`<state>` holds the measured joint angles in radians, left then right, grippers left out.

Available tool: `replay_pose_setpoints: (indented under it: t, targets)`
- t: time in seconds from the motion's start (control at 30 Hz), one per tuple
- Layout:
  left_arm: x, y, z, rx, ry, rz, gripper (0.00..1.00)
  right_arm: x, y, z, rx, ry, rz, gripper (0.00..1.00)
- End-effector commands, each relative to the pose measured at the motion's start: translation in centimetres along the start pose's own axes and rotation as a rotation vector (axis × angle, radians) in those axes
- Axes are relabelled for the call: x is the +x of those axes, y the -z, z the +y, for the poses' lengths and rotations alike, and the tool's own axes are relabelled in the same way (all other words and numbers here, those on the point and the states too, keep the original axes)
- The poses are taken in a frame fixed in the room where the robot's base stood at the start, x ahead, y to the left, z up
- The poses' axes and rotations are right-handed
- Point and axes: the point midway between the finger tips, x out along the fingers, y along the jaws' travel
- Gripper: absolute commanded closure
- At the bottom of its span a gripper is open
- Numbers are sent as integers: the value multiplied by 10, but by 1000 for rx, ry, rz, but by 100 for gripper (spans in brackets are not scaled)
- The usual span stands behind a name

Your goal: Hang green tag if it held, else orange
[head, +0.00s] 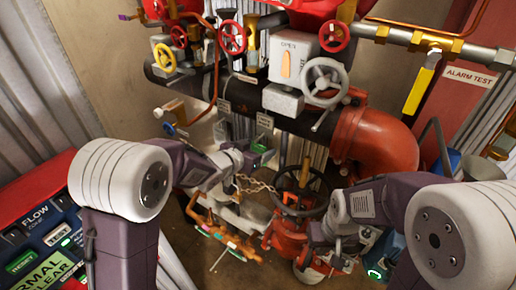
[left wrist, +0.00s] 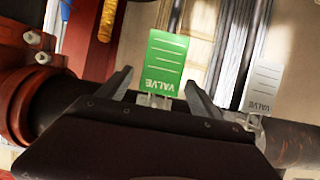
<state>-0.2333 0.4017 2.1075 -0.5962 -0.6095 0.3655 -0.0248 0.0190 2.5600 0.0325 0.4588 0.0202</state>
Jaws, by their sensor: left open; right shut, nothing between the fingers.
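The green tag (left wrist: 166,64), lettered VALVE, is upside down in the left wrist view, in front of the pipe. My left gripper (left wrist: 160,92) is open, with one finger on each side of the tag and gaps between. In the head view, my left gripper (head: 258,156) is near the centre, below the dark pipe, partly hidden by its own wrist. My right gripper (head: 322,236) is shut and empty beside the dark handwheel (head: 302,190). I cannot pick out an orange tag with certainty.
A white VALVE tag (left wrist: 263,88) hangs right of the green one. A chain (head: 256,185) runs by the dark handwheel. The large orange-red pipe elbow (head: 385,140) is above my right gripper. A panel (head: 45,235) lettered FLOW and NORMAL stands at lower left.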

Motion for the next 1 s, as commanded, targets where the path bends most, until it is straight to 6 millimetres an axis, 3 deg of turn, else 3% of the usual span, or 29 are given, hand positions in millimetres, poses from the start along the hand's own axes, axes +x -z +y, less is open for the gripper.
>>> replay_pose_setpoints:
  t: [0.13,0.5,0.83,0.93,1.0]
  targets:
    - [-15,0,-1,0,2,3,25,4,0,0,0,0,0,100]
    - [-84,1,0,1,2,2,25,5,0,0,0,0,0,100]
    - [-90,-1,0,0,1,0,25,6,-1,0,0,0,0,100]
    - [-94,-15,-18,-41,53,3,25,19,-2,0,0,0,0,100]
    - [-102,-43,-43,-128,164,-71,25,22,-2,0,0,0,0,100]
